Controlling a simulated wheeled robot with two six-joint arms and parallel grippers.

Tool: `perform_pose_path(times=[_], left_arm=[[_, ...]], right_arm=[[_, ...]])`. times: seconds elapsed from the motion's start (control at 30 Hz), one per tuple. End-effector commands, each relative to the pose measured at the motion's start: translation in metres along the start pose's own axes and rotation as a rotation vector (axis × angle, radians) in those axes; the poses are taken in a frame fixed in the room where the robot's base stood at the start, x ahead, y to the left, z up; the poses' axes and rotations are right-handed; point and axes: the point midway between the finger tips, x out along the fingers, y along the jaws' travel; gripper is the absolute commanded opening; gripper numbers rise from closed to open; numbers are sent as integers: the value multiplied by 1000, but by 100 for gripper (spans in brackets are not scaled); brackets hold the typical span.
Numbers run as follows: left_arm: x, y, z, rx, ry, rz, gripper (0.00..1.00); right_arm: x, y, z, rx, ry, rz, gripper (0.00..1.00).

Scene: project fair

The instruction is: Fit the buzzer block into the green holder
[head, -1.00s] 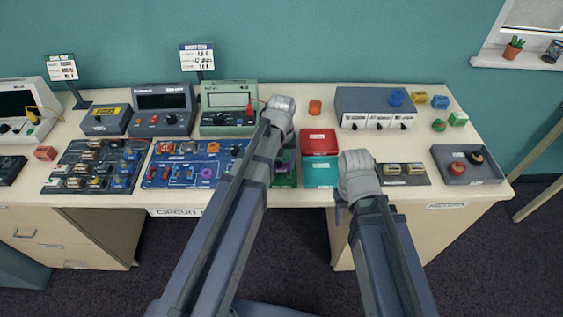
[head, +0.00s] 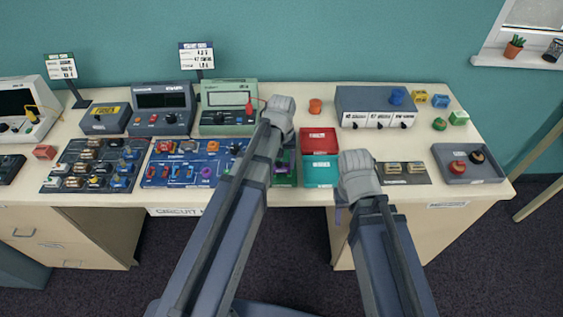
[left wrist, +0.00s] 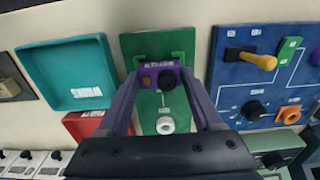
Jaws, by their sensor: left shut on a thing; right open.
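My left gripper (left wrist: 160,82) is shut on a small block with a purple labelled edge and dark top, the buzzer block (left wrist: 158,74). The block is over the green holder (left wrist: 160,45), a green board with a raised green bracket and a white round part. Whether the block is seated in the bracket or just above it I cannot tell.
A teal tray (head: 321,172) and a red tray (head: 318,140) stand just right of the holder. A blue circuit board (head: 190,165) lies close on its left. A green meter (head: 229,107) stands behind.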

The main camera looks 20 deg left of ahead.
Motion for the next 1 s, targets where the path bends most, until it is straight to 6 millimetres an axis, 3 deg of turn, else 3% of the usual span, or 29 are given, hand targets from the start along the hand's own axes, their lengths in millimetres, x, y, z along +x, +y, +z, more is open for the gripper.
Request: perform_pose_path(times=[0.73,0.77,1.0], left_arm=[[9,0,0,0,0,0,11],[8,0,0,0,0,0,70],[8,0,0,0,0,0,97]], right_arm=[[9,-1,0,0,0,0,50],[8,-1,0,0,0,0,50],[8,-1,0,0,0,0,50]])
